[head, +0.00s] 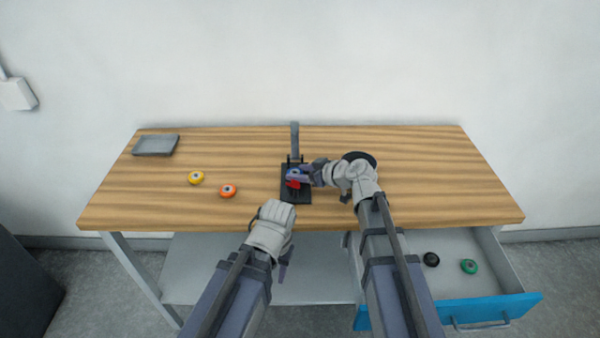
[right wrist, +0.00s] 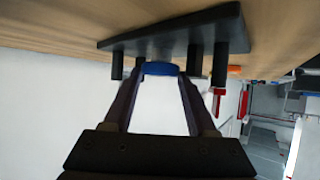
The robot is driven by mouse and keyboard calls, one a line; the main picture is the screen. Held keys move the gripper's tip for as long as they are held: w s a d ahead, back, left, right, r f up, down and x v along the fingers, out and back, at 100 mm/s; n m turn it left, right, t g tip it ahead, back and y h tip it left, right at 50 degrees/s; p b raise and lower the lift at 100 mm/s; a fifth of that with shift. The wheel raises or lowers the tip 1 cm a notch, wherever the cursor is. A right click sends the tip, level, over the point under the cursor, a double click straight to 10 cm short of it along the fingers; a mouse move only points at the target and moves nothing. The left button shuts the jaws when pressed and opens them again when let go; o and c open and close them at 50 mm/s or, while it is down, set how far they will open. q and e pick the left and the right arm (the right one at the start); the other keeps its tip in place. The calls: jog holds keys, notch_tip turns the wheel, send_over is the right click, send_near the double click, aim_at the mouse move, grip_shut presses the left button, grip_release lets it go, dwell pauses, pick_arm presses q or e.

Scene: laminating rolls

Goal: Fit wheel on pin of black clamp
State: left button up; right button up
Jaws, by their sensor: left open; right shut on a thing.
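The black clamp (head: 287,195) stands on the table's middle, with an upright grey lever at its back and a red part near the front. In the right wrist view its dark base plate (right wrist: 170,35) shows with several black posts. My right gripper (head: 303,176) is over the clamp, shut on a blue wheel (right wrist: 161,69). The wheel is close to the posts; I cannot tell whether it is around a pin. The blue wheel also shows small in the head view (head: 293,173). My left gripper (head: 284,262) is empty and open, at the table's front edge.
A yellow wheel (head: 196,177) and an orange wheel (head: 228,191) lie left of the clamp. A grey tray (head: 156,145) is at the back left. An open blue-fronted drawer (head: 500,308) holds a black wheel (head: 431,259) and a green wheel (head: 469,266).

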jog(key=o, duration=1.4)
jog(key=p+v, duration=0.3)
jog(key=v, duration=0.3)
jog(key=shift+s+d+r, duration=0.15)
jog(key=shift+s, duration=0.05)
jog(key=shift+s+d+r+p, duration=0.2)
jog(key=shift+s+d+p, duration=0.2)
jog(key=shift+d, duration=0.1)
jog(key=shift+w+r, duration=0.1)
